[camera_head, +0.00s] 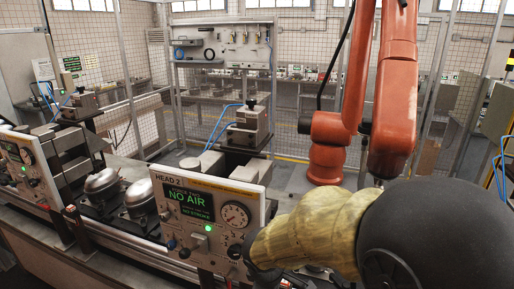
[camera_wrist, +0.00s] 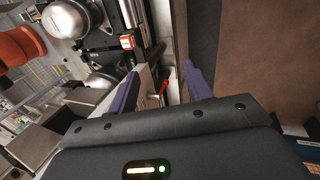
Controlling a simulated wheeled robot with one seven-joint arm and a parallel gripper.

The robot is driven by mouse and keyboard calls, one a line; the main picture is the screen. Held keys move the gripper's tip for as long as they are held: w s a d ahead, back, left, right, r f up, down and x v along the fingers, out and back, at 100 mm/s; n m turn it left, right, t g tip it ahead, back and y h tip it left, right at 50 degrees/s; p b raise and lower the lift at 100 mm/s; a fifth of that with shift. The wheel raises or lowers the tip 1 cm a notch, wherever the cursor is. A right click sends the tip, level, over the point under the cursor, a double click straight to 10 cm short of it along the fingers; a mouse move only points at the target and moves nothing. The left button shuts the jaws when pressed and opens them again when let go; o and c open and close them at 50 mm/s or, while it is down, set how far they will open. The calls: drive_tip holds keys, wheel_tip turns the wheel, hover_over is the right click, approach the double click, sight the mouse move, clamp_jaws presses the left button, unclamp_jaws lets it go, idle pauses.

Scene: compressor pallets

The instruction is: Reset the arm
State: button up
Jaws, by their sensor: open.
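My gripper (camera_wrist: 161,88) shows in the wrist view as two purple fingers spread apart, with nothing held between them. A small red part (camera_wrist: 163,84) shows in the gap beyond the fingers; I cannot tell how far below it is. In the head view my arm, with a tan sleeve and a black joint, reaches in from the lower right. Its end is low beside the right lower edge of the HEAD 2 panel (camera_head: 187,204), and the fingers are hidden there. The panel's screen reads NO AIR, with a green light lit.
Two metal compressor domes (camera_head: 104,184) sit left of the panel. A second panel (camera_head: 22,167) stands at the far left. A large orange robot arm (camera_head: 392,95) stands behind my arm. A mesh fence (camera_head: 290,130) closes the back. A brown surface (camera_wrist: 265,50) lies right of my fingers.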

drive_tip(key=s+d+f+m, duration=0.2)
drive_tip(key=s+d+m, duration=0.1)
drive_tip(key=d+m, duration=0.3)
drive_tip(key=s+d+f+m+g+y+b, duration=0.1)
drive_tip(key=s+d+f+m, duration=0.1)
drive_tip(key=d+m, duration=0.4)
drive_tip(key=s+m, duration=0.1)
drive_tip(key=m, duration=0.1)
drive_tip(key=shift+f+m+b, duration=0.15)
drive_tip(key=shift+m+b, duration=0.15)
idle(1.0)
